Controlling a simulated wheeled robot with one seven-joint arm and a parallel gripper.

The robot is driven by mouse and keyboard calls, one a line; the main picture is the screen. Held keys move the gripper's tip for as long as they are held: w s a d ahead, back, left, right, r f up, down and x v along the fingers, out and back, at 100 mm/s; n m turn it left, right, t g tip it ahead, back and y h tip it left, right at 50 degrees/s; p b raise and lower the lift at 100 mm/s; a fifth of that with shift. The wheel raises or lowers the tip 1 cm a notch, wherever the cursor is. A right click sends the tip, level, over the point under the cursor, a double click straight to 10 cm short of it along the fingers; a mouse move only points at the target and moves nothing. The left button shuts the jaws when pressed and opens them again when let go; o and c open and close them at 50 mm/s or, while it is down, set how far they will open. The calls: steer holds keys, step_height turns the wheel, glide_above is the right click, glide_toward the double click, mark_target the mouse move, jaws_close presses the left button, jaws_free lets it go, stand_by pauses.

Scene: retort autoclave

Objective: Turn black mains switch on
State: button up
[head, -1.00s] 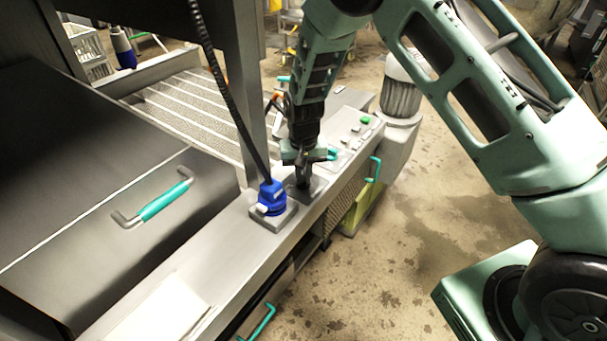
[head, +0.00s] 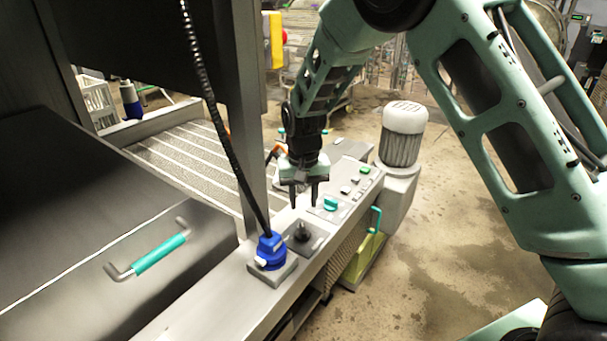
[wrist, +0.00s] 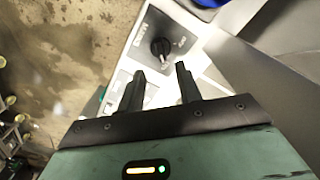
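The black mains switch (head: 302,233) is a round knob on a grey square plate on the machine's steel ledge, right of the blue plug. In the wrist view the black knob (wrist: 160,47) shows just beyond the fingertips, with a light pointer mark toward the lower right. The wrist view also shows the two parted fingers (wrist: 160,69), clear of the knob.
The blue plug (head: 270,250) with a black coiled cable stands close left of the switch. A teal knob (head: 330,203) and several buttons lie farther along the panel. A steel post (head: 245,110) rises behind the plug. A grey motor (head: 403,135) stands beyond the panel.

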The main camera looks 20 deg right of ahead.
step_height(320, 180, up, 8)
steer(key=shift+b, duration=0.3)
stand_by(0.3)
steer(key=s+a+r+n+y, duration=0.1)
steer(key=s+a+r+n, duration=0.2)
steer(key=s, duration=0.6)
steer(key=s+a+r+n, duration=0.15)
steer(key=s+a, duration=0.25)
steer(key=s, duration=0.6)
steer(key=s+d+f+n, duration=0.1)
steer(key=s+n, duration=0.4)
steer(key=s, duration=0.9)
steer(key=shift+d+f, duration=0.15)
steer(key=shift+f, duration=0.5)
